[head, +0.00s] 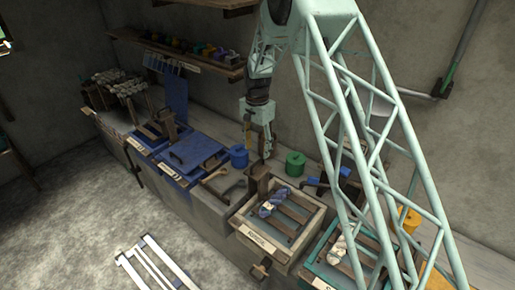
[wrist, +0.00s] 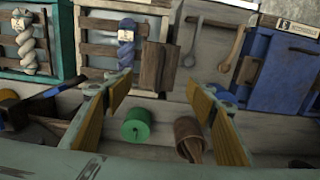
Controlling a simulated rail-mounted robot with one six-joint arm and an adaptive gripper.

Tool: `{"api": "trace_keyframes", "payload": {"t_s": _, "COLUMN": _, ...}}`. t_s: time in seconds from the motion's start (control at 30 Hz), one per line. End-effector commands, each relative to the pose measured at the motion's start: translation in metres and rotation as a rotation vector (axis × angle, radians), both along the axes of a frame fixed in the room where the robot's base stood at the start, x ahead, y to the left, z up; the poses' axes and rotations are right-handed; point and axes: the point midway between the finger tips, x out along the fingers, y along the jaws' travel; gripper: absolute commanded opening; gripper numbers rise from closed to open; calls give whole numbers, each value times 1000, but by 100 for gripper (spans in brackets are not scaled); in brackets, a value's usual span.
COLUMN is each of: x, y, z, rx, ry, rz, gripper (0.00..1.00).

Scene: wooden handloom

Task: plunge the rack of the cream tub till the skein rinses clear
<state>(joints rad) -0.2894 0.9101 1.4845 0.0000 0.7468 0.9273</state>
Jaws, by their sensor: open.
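The cream tub (head: 247,236) stands on the bench with a label on its front; its rim also shows at the top of the wrist view (wrist: 82,42). A blue-and-white twisted skein (head: 272,203) lies across the dark bars of the rack (head: 292,212) in it; the skein also shows in the wrist view (wrist: 126,38). A brown wooden block (wrist: 157,66) stands at the tub's back edge. My gripper (wrist: 163,92) is open and empty, its fingers apart on either side of the block's near end in the picture. I cannot tell the height gap.
A teal tub (wrist: 62,45) with a pale skein (wrist: 26,45) adjoins the cream one.

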Motion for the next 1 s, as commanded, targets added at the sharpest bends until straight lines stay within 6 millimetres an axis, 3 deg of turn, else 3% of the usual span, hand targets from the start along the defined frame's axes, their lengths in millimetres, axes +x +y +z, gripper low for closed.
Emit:
{"api": "trace_keyframes", "payload": {"t_s": 0.47, "x": -1, "y": 0, "z": -11, "rx": 0, "ry": 1, "rz": 0, "gripper": 51}}
{"api": "trace_keyframes", "payload": {"t_s": 1.0, "x": 0, "y": 0, "z": -54, "rx": 0, "ry": 1, "rz": 0, "gripper": 51}}
